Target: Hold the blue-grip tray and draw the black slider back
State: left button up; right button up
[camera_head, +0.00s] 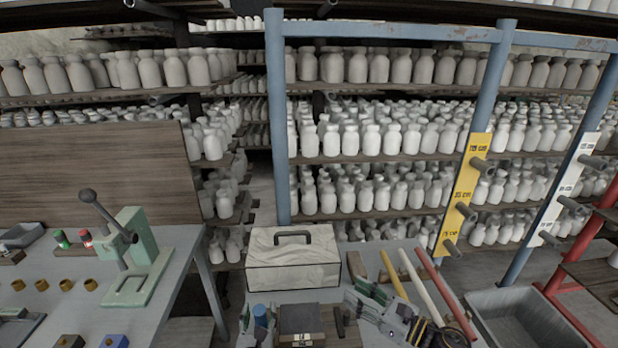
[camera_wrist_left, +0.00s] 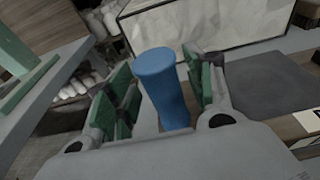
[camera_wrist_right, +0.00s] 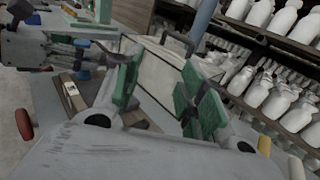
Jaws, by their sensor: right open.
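The blue grip (camera_head: 261,314) stands upright at the left side of a dark tray (camera_head: 298,318). In the left wrist view the blue grip (camera_wrist_left: 165,88) is between the fingers of my left gripper (camera_wrist_left: 160,92). I cannot tell whether the pads press on it. A small black piece (camera_head: 340,323), probably the slider, shows on a wooden strip right of the tray. My right gripper (camera_head: 372,304) is open and empty, above and to the right of it. In the right wrist view my right gripper (camera_wrist_right: 155,85) has nothing between its fingers.
A large pale box (camera_head: 293,258) with a black handle stands just behind the tray. Yellow, white and red rods (camera_head: 445,295) lie to the right. A green press (camera_head: 135,255) stands on the left table. Shelves of white bottles fill the back.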

pick_arm(q)
jog(key=shift+s+d+r, duration=0.1)
jog(key=shift+s, duration=0.1)
jog(key=shift+v, duration=3.55)
notch_tip(320, 180, up, 9)
jog(key=p, duration=0.9)
jog(key=shift+r+p, duration=0.6)
